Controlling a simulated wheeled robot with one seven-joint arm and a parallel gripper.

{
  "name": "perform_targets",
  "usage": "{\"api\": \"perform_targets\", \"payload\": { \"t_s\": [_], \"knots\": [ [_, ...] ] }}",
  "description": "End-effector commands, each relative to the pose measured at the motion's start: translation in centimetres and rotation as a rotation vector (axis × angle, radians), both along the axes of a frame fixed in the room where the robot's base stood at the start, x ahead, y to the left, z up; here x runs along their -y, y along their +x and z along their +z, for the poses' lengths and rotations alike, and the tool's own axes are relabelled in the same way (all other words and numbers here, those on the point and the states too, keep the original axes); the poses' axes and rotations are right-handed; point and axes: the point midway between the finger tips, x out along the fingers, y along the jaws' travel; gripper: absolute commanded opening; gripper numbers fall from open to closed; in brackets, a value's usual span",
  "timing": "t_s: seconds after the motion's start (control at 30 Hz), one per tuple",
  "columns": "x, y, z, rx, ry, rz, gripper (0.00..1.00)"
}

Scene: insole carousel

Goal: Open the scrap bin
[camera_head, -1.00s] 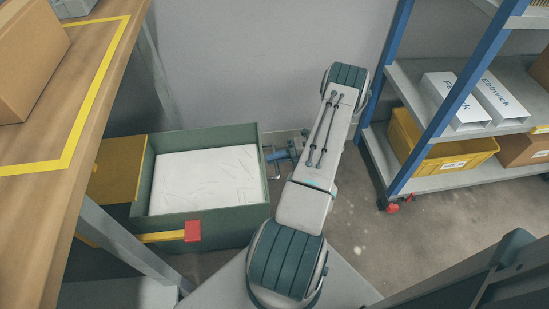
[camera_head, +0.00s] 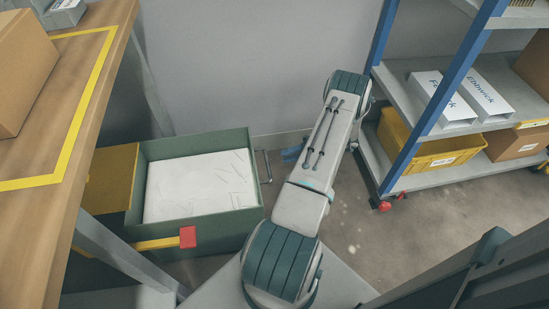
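The scrap bin (camera_head: 193,237) is a green box with pale, crumpled-looking sheets (camera_head: 200,187) inside. It stands pulled out to the right of its yellow housing (camera_head: 108,180), under the wooden table, and its top is uncovered. A thin metal handle (camera_head: 264,166) is on its right side. A blue piece at the end of my arm, seemingly part of my gripper (camera_head: 291,155), shows just right of the handle with a gap between them. The rest of my gripper is hidden behind my arm, so its fingers cannot be seen.
A yellow bar with a red end (camera_head: 188,237) runs along the bin's near side. A blue-posted shelf rack (camera_head: 453,174) with a yellow crate (camera_head: 436,148) stands to the right. A table (camera_head: 88,120) with a cardboard box (camera_head: 22,70) is on the left. Floor between bin and rack is partly clear.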

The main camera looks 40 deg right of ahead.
Motion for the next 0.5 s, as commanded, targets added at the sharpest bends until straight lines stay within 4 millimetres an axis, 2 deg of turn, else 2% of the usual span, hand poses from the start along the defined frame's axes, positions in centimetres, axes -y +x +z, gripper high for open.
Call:
{"api": "perform_targets", "payload": {
  "t_s": [0.03,0.2,0.5],
  "knots": [
    [1.0,-0.7,0.3,-0.001,-0.002,-0.002,0.30],
    [3.2,-2.2,0.8,0.000,-0.001,-0.002,0.30],
    [4.4,-3.0,1.1,-0.001,0.001,0.001,0.30]
  ]
}}
